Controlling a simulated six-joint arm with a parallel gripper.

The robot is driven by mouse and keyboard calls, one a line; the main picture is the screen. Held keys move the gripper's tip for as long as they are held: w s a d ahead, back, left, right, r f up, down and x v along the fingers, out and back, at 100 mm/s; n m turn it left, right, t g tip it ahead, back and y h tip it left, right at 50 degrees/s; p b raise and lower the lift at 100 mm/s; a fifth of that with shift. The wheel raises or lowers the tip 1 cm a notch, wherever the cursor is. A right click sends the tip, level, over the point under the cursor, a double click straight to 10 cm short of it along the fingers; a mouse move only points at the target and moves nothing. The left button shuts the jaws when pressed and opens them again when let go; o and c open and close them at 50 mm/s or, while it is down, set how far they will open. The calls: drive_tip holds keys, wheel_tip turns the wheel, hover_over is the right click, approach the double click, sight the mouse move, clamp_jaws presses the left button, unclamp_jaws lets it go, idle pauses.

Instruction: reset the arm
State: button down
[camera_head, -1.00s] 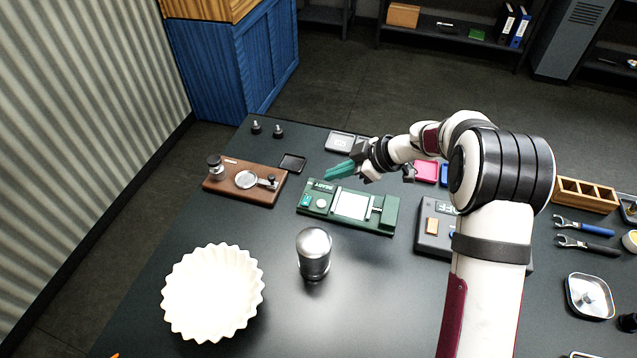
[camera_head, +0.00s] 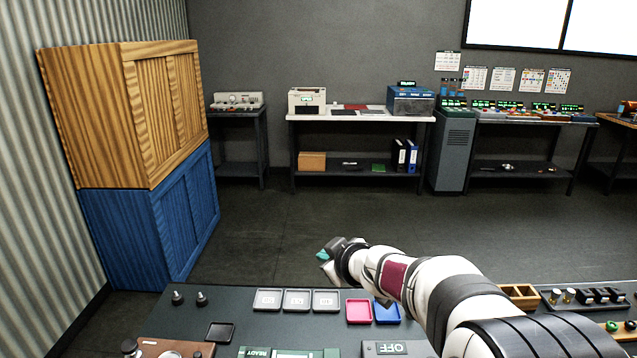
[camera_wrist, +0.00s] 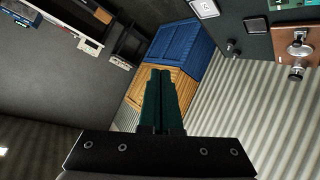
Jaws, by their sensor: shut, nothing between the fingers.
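My gripper (camera_head: 322,256) is raised above the far edge of the dark workbench (camera_head: 228,300) in the head view, with my white arm reaching in from the lower right. In the wrist view its teal fingers (camera_wrist: 163,100) are together with nothing between them. Part of the gripper is hidden behind my wrist in the head view.
The bench holds grey square trays (camera_head: 297,300), a red tray (camera_head: 358,311), a blue tray (camera_head: 387,312), a wooden box (camera_head: 519,296) and a brown board (camera_head: 172,349). A wood-and-blue cabinet (camera_head: 150,215) stands at left. Open floor lies beyond the bench.

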drive_tip(key=s+d+r+m+h, duration=0.3)
drive_tip(key=s+d+m+h, duration=0.2)
drive_tip(key=d, duration=0.4)
drive_tip(key=s+d+f+m+g+h, duration=0.1)
drive_tip(key=s+d+f+m+g, duration=0.15)
drive_tip(key=s, duration=0.55)
drive_tip(key=s+d+f+m+g+h, duration=0.2)
drive_tip(key=s+d+m, duration=0.2)
drive_tip(key=s, duration=0.4)
drive_tip(key=s+a+f+m+g+y, duration=0.2)
drive_tip(key=s+a+g, duration=0.1)
drive_tip(key=s, duration=0.7)
drive_tip(key=s+a+f+m+g+y, duration=0.1)
drive_tip(key=s+a+f+g+y, duration=0.1)
drive_tip(key=s+a, duration=0.4)
drive_tip(key=s+g+y, duration=0.1)
drive_tip(key=s, duration=0.4)
drive_tip(key=shift+s+f+m, duration=0.15)
drive_tip(key=shift+f+m, duration=0.2)
drive_tip(key=shift+g, duration=0.25)
